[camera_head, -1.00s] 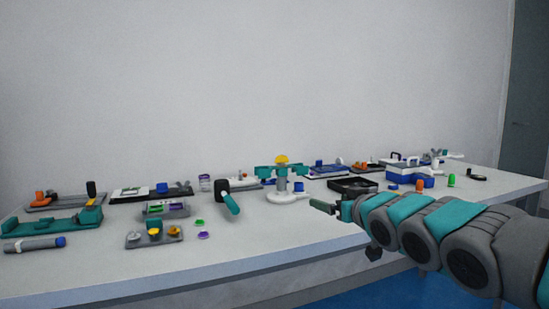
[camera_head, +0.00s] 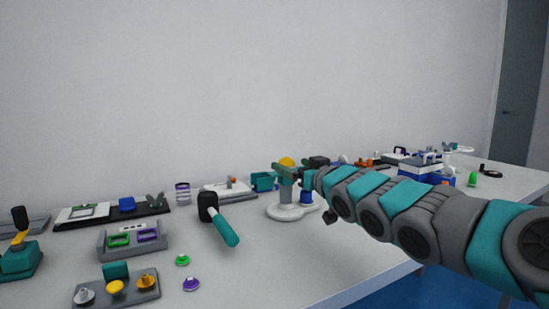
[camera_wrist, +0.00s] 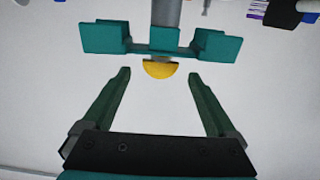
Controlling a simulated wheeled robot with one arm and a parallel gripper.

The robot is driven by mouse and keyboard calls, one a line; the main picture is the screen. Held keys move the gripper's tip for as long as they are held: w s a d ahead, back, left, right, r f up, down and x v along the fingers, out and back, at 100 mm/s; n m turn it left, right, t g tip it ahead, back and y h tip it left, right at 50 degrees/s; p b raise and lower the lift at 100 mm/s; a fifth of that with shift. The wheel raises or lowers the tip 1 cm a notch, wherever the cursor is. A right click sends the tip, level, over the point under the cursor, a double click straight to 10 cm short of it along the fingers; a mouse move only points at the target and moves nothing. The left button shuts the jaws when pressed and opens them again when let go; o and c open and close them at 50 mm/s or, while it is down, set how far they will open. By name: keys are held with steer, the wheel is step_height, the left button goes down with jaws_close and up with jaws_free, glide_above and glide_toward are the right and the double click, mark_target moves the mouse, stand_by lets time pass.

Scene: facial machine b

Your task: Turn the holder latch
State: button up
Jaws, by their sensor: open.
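A stand with a grey post (camera_head: 285,192), a white round base (camera_head: 292,211) and a teal crosspiece carries a yellow dome (camera_head: 287,162) on top. I take this for the holder; which part is its latch I cannot tell for sure. In the wrist view the teal crosspiece (camera_wrist: 157,47) has a block at each end, and the yellow dome (camera_wrist: 160,69) sits just beyond and between my fingertips, apart from both. My gripper (camera_wrist: 157,74) is open and empty. In the head view my gripper reaches the stand's right side, and my arm hides part of it.
A black-headed tool with a teal handle (camera_head: 222,226) lies left of the stand. A green button piece (camera_head: 182,260) and a purple one (camera_head: 191,284) lie nearer the front. White table surface is free in front.

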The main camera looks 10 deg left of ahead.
mark_target(287, 161)
steer(key=p+x, duration=0.1)
steer(key=x, duration=0.5)
steer(key=shift+w+r, duration=0.1)
steer(key=shift+r, duration=0.05)
steer(key=shift+w+a+p, duration=0.3)
steer(key=shift+w+p, duration=0.05)
steer(key=shift+w, duration=0.05)
steer(key=c, duration=1.4)
steer(key=shift+d+f+h+b, duration=0.1)
steer(key=shift+f+h+b, duration=0.25)
steer(key=shift+b, duration=0.9)
steer(key=shift+t+b, duration=0.3)
steer(key=shift+b, duration=0.05)
steer(key=shift+m, duration=0.3)
steer(key=shift+r, duration=0.15)
